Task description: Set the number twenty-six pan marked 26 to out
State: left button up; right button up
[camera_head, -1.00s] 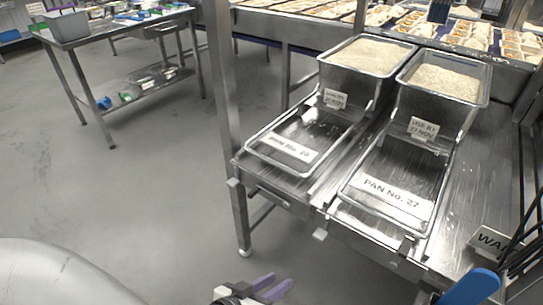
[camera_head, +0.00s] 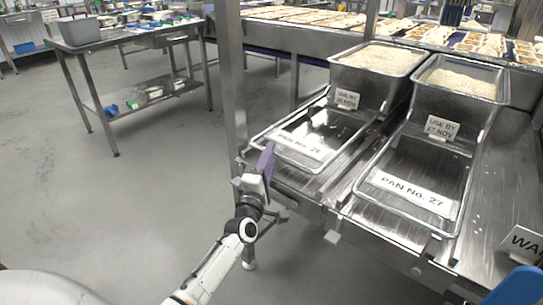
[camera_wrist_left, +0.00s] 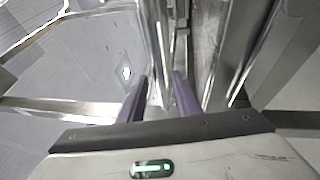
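The pan labelled No. 26 (camera_head: 337,122), its last digit small and blurred, is a shallow metal-rimmed tray on the steel bench. It lies in front of the left rice hopper (camera_head: 362,85), left of the pan marked No. 27 (camera_head: 440,186). My left gripper (camera_head: 266,160) has purple fingers upright at the near left corner of pan 26, close to its rim. In the left wrist view the fingers (camera_wrist_left: 158,98) stand apart, with metal edges beyond and between them. I cannot tell whether they touch the pan. My right gripper is out of view.
A steel post (camera_head: 230,80) rises just left of my left gripper. The right rice hopper (camera_head: 458,95) stands behind pan 27. A warning sign (camera_head: 524,244) and a blue object (camera_head: 518,288) are at lower right. A side table (camera_head: 130,40) stands far left; floor between is clear.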

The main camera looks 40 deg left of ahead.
pick_arm(q)
jog(key=shift+x, duration=0.9)
grip_shut()
jog(key=shift+s+d, duration=0.1)
